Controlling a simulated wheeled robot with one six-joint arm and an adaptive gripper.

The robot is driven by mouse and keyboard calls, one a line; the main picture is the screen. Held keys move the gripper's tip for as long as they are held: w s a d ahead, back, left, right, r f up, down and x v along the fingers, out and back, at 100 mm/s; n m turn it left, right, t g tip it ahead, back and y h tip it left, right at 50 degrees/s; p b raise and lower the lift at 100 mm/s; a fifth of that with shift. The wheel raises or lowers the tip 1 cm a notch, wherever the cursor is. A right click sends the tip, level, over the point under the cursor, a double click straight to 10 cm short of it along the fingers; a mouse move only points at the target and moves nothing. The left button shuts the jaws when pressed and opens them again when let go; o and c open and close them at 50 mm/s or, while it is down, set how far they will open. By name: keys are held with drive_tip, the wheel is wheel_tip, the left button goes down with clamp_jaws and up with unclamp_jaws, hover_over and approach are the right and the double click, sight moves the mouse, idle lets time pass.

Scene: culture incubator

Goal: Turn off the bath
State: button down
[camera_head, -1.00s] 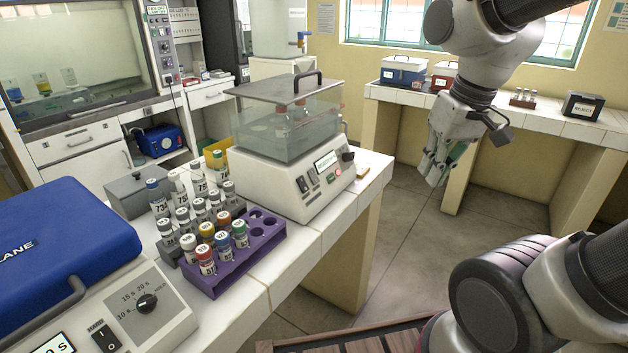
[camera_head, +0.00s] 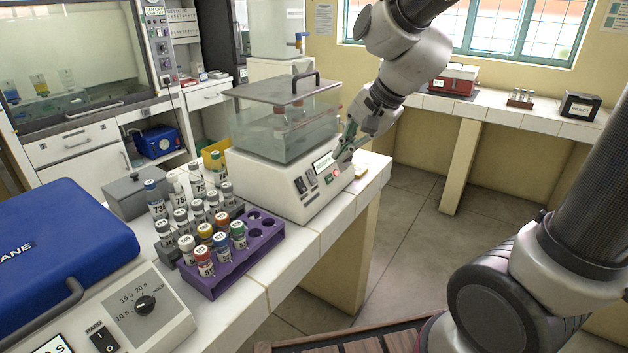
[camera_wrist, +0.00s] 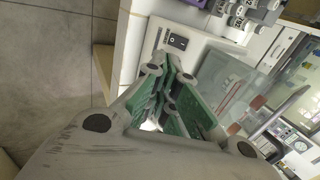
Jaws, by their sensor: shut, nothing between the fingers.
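The water bath (camera_head: 285,180) stands on the white tiled bench, with a clear tank (camera_head: 290,130) and a lid with a black handle. Its sloped front panel carries dark rocker switches (camera_head: 305,184), a small display (camera_head: 323,163) and a lit red button or lamp (camera_head: 337,174). My gripper (camera_head: 345,150) is shut and empty at the right end of that panel, and it hides the dark knob there. I cannot tell whether it touches the panel. In the wrist view the green-padded fingers (camera_wrist: 172,85) point toward the bath, with a dark switch (camera_wrist: 178,42) beyond them.
A purple rack (camera_head: 228,268) with capped tubes stands left of the bath, close to its front. A blue-lidded machine (camera_head: 65,235) fills the near left bench. A yellow container (camera_head: 214,155) stands behind the rack. The floor right of the bench (camera_head: 410,240) is clear.

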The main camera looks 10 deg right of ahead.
approach(305, 187)
wheel_tip(305, 187, down, 4)
drive_tip(key=d, duration=0.1)
drive_tip(key=shift+w+a+f, duration=1.2)
drive_tip(key=shift+w, duration=0.15)
drive_tip(key=shift+f, duration=0.1)
drive_tip(key=shift+w+a+f, duration=0.15)
drive_tip(key=shift+r, duration=0.85)
